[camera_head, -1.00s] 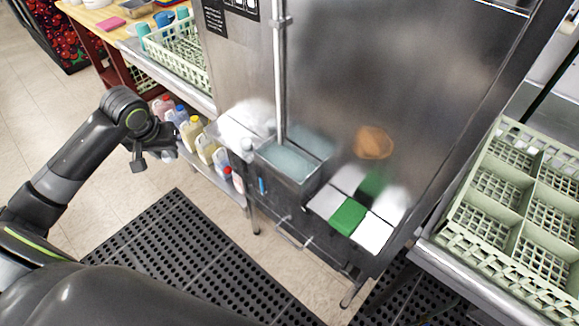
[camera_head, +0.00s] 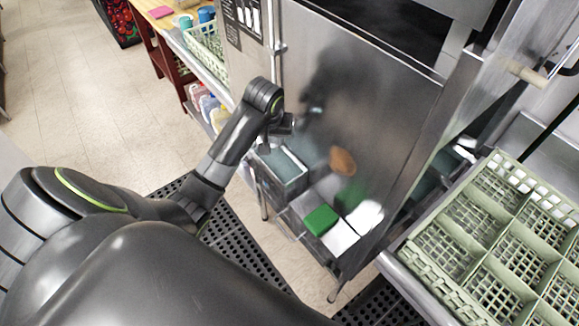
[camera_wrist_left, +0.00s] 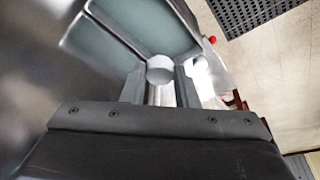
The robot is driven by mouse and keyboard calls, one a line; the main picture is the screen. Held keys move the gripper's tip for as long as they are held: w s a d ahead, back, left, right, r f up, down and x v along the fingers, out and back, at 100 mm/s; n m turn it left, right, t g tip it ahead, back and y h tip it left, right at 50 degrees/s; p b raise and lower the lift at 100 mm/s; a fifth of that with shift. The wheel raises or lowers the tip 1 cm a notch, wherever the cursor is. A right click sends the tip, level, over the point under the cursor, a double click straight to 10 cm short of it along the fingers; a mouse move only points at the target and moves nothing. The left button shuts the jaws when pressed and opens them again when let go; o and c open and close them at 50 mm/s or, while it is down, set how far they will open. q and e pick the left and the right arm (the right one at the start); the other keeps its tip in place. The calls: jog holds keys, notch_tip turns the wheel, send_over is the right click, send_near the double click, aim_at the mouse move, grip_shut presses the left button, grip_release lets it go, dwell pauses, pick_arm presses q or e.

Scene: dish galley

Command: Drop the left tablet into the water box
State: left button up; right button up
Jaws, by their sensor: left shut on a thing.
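The water box (camera_head: 296,184) is a grey metal box with pale blue-green water, fixed at the front of the steel machine. It also shows at the top of the left wrist view (camera_wrist_left: 197,30). My left gripper (camera_head: 287,125) is above the box, near the steel front. In the wrist view its two fingers (camera_wrist_left: 160,88) are shut on a round white tablet (camera_wrist_left: 160,68). There the tablet overlaps the box's near edge; its height above the water I cannot tell. In the head view I cannot make the tablet out. My right gripper is not in view.
The shiny steel front (camera_head: 350,110) stands close behind the gripper and mirrors it. A green block (camera_head: 320,219) and a white block (camera_head: 340,238) lie right of the box. A green dish rack (camera_head: 490,240) is at right. Jugs (camera_head: 212,108) stand at left.

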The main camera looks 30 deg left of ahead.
aim_at(272, 146)
pick_arm(q)
jog(key=shift+f, duration=0.35)
notch_tip(272, 146, down, 3)
jog(key=shift+a+f, duration=0.1)
jog(key=shift+a, duration=0.05)
jog(key=shift+f, duration=1)
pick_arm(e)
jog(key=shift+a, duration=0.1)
pick_arm(q)
jog(key=o, duration=1)
